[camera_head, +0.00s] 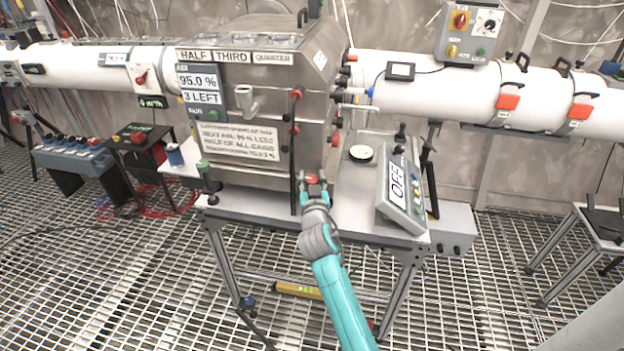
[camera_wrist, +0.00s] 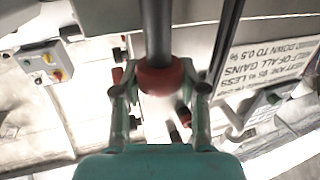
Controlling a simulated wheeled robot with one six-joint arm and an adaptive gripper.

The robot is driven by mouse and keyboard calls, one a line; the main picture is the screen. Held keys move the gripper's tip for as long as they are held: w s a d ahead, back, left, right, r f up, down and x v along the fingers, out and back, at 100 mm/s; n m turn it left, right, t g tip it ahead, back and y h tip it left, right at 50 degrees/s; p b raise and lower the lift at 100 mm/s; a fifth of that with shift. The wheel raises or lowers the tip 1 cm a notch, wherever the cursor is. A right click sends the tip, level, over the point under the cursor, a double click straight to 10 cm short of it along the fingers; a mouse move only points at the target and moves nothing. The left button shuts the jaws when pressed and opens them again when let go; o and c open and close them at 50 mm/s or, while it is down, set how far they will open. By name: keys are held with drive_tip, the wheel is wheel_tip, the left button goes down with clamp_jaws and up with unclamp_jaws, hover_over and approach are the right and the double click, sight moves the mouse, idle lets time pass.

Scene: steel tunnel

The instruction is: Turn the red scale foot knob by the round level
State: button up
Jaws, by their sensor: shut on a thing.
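The red scale foot knob (camera_head: 312,178) is at the front edge of the metal table, below the steel chamber's front right corner. In the wrist view the red knob (camera_wrist: 160,78) sits between my two fingers, around a dark upright rod. My gripper (camera_head: 314,188) reaches up to it from the front and is shut on it. The fingers (camera_wrist: 160,90) flank it on both sides. The round level (camera_head: 361,153), a pale disc with a dark rim, lies on the table to the right of the knob. My gripper partly hides the knob in the head view.
The steel chamber (camera_head: 262,100) stands just behind the knob, with a thin dark vertical rod (camera_head: 294,150) close to the left of my gripper. A tilted control box marked OFF (camera_head: 400,196) stands to the right. A green-topped foot (camera_head: 205,172) is at the table's left.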

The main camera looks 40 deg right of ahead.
drive_tip(key=shift+d+n+t+y, duration=0.1)
drive_tip(key=shift+n+t+y, duration=0.2)
drive_tip(key=shift+n+y, duration=0.15)
drive_tip(key=shift+n+t+y, duration=0.65)
drive_tip(key=shift+n+y, duration=0.45)
drive_tip(key=shift+y, duration=0.55)
drive_tip(key=shift+n+t+y, duration=0.65)
drive_tip(key=shift+n+y, duration=0.4)
drive_tip(key=shift+y, duration=0.85)
drive_tip(key=shift+n+y, duration=1.1)
drive_tip(key=shift+y, duration=0.4)
drive_tip(key=o, duration=1.2)
drive_tip(key=shift+c, duration=0.2)
drive_tip(key=shift+s, duration=0.1)
drive_tip(key=s, duration=1.2)
